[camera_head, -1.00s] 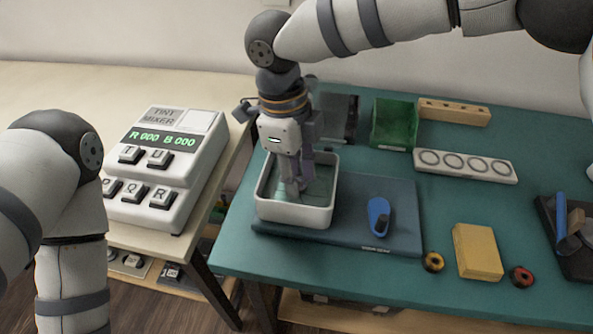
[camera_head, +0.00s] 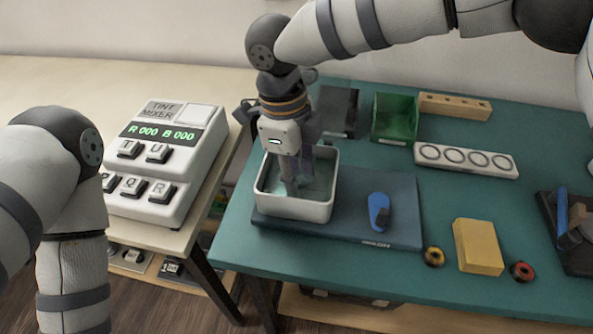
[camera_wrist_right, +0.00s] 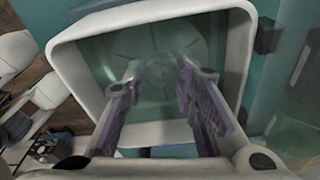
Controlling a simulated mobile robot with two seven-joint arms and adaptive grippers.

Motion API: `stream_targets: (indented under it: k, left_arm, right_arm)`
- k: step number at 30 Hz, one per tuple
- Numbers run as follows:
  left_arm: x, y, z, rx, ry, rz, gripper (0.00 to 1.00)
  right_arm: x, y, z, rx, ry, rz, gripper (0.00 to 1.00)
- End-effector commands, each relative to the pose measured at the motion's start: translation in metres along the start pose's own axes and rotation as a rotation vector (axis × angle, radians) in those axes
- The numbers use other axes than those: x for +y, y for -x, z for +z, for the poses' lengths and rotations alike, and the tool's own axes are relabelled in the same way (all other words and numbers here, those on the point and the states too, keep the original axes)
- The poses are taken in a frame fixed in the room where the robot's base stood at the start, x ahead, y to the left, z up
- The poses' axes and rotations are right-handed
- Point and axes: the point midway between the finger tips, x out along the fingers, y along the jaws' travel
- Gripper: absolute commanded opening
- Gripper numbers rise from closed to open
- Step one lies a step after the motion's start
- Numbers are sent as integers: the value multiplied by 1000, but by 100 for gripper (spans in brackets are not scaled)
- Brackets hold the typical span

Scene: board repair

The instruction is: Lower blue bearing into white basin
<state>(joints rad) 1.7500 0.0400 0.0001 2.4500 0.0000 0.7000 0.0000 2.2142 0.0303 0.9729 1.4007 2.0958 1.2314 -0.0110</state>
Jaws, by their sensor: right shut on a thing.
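The white basin (camera_head: 297,209) stands on the left part of the dark blue mat, with greenish liquid or a glassy floor inside. My right gripper (camera_head: 290,187) points down into it, fingers below the rim. In the right wrist view its two purple-grey fingers (camera_wrist_right: 162,80) reach inside the basin rim (camera_wrist_right: 75,60). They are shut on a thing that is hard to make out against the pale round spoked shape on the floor. I take it as the blue bearing, but its colour does not show. My left gripper is out of view; only my left arm shows.
A blue-handled tool (camera_head: 379,212) lies on the mat (camera_head: 345,215). A yellow block (camera_head: 479,246), two small rings, a green bin (camera_head: 395,117), a white holder with several round recesses (camera_head: 466,160) and a wooden block (camera_head: 455,107) surround it. The tint mixer (camera_head: 160,160) stands left.

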Motion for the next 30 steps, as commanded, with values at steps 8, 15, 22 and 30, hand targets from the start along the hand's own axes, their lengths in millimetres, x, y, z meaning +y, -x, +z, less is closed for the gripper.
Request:
stream_targets:
  k: [8,15,22,30]
  left_arm:
    - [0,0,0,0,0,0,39]
    - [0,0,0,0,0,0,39]
    - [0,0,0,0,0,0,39]
    - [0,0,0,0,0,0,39]
  right_arm:
    - [0,0,0,0,0,0,50]
    - [0,1,0,0,0,0,50]
    - [-1,48,1,-4,-2,-4,50]
    - [0,109,0,-1,-1,-1,50]
